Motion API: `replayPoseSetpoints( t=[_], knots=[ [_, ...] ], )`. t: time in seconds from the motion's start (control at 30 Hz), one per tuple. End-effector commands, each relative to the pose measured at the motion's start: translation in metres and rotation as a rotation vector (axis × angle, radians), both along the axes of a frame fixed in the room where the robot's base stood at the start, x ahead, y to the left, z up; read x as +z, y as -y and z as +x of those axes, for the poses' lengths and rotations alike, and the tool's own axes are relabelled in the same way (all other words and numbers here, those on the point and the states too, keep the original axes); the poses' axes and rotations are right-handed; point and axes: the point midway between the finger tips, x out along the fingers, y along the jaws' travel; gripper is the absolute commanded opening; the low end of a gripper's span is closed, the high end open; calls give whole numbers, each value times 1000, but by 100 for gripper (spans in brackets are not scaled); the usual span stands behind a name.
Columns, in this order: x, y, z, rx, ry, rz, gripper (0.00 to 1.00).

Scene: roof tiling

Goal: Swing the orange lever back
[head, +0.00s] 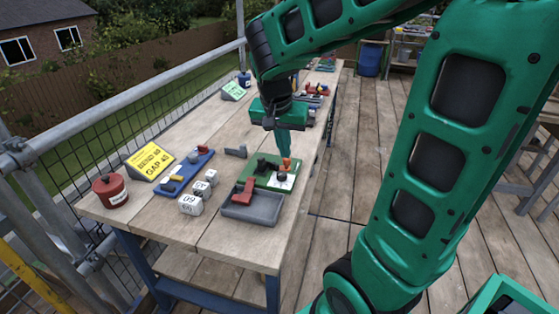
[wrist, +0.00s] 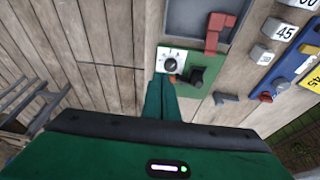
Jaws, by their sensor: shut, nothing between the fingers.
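The orange lever (head: 286,163) stands on a green board (head: 257,180) on the workbench, beside a white dial plate (head: 282,181). In the wrist view only a small orange bit of the lever (wrist: 172,79) shows at my fingertips; the rest is hidden. A black knob or lever (wrist: 197,76) is next to it on the same board. My gripper (head: 286,154) points down with its fingers together and empty, the tips at or just above the orange lever. I cannot tell whether they touch it. The fingers also show in the wrist view (wrist: 163,83).
A grey tray (head: 252,210) with a red piece (head: 243,191) lies in front of the board. Numbered grey blocks (head: 191,204), a blue strip (head: 187,172), a yellow sign (head: 150,161) and a red pot (head: 110,190) are to the left. More items lie farther back on the bench.

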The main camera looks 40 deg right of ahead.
Motion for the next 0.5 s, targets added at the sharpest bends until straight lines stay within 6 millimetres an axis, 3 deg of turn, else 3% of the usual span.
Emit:
replayPoseSetpoints(
  t=[0.03,0.17,0.5],
  knots=[
    [-1,-6,12,-11,17,-6,0],
    [0,-14,29,-39,48,-12,0],
    [-1,-16,31,-42,52,-12,0]
  ],
)
